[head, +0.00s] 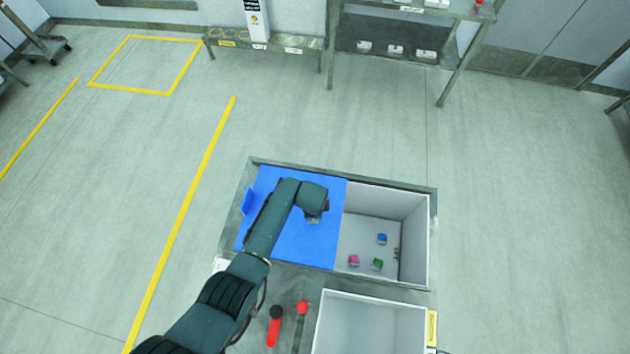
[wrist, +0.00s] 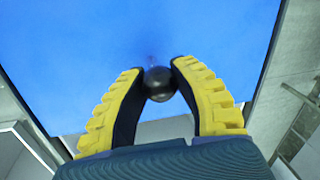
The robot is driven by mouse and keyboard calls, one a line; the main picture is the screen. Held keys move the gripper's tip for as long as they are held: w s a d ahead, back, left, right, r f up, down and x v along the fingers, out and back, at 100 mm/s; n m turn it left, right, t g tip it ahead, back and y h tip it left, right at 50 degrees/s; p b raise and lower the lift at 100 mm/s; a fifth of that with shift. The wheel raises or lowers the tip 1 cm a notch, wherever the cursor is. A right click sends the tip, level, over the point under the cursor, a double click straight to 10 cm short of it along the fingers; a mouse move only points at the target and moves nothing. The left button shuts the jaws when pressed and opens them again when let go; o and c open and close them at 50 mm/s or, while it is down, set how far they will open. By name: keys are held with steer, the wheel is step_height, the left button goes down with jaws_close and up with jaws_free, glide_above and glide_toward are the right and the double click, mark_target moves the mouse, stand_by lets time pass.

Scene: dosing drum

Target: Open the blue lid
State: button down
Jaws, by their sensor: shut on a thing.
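The blue lid (head: 311,249) covers the left part of a grey box in the head view, and the right part of the box is uncovered. The lid also fills most of the wrist view (wrist: 200,35). A round black knob (wrist: 159,84) stands out against the blue surface. My gripper (wrist: 158,82), with yellow-backed dark fingers, is shut on the knob, one finger on each side. In the head view my gripper (head: 313,219) is over the right part of the lid, and my arm hides its fingertips and the knob.
The open compartment (head: 365,215) holds a blue block (head: 382,239), a pink block (head: 354,260) and a green block (head: 376,264). A white bin (head: 370,325) is in front. A red-handled lever (head: 274,330) and a red knob (head: 302,307) stand beside it. A shelf (head: 400,50) is at the back.

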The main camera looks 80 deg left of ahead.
steer(key=c, duration=0.7)
jaws_free()
steer(key=shift+r, duration=0.1)
steer(key=r, duration=0.4)
steer(key=d+r, duration=0.1)
steer(key=r, duration=0.2)
steer(key=d+r, duration=0.1)
steer(key=r, duration=0.3)
steer(key=shift+s+d+r, duration=0.1)
steer(key=shift+s+r, duration=0.2)
steer(key=shift+r, duration=0.05)
